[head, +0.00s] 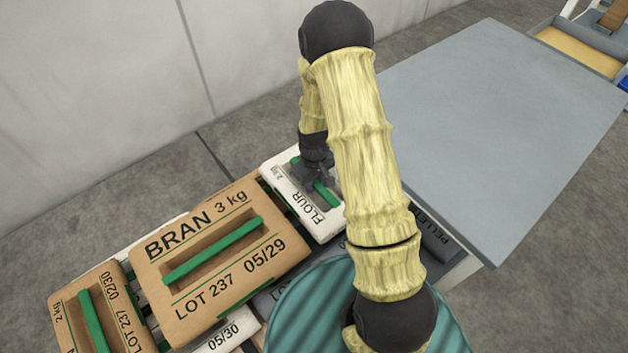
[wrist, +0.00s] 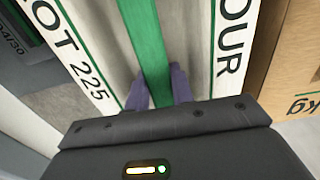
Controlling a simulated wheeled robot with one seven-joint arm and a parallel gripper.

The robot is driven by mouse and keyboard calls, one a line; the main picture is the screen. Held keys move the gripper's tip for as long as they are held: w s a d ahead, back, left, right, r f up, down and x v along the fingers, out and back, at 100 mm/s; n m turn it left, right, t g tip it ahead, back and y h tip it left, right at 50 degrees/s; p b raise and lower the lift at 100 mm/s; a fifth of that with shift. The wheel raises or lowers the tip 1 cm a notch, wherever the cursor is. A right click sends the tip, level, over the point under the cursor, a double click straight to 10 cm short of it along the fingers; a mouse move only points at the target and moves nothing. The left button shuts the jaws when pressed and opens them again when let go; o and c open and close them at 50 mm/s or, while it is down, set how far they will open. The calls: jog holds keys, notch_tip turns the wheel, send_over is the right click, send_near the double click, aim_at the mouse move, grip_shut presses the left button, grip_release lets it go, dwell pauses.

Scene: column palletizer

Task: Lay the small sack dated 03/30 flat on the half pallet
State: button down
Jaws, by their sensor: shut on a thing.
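A white flour sack (head: 300,205) with a green strap handle lies at the right end of a row of sacks. It also shows in the wrist view (wrist: 200,45), printed LOT 225; its date is not readable. My gripper (head: 320,183) is over this sack, its fingers (wrist: 160,90) shut on the green strap (wrist: 146,45). I cannot tell whether the sack is lifted. No date 03/30 is readable on any sack. Pale slats (head: 152,245), perhaps of a pallet, show beside the brown sacks; I cannot tell if this is the half pallet.
A large brown bran sack (head: 185,247), dated 05/29, lies left of the flour sack. A smaller brown sack (head: 70,318) reads 02/30. A partly hidden white sack (head: 222,338) reads 05/30. A dark pellets sack (head: 436,242) lies beside a bare grey table (head: 500,120).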

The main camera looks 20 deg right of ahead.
jog(key=shift+w+f, duration=0.1)
jog(key=shift+f, duration=0.05)
jog(key=c, duration=1.2)
grip_release()
jog(key=shift+s+f, duration=0.1)
jog(key=shift+s, duration=0.1)
notch_tip(320, 180, up, 13)
jog(key=p, duration=0.2)
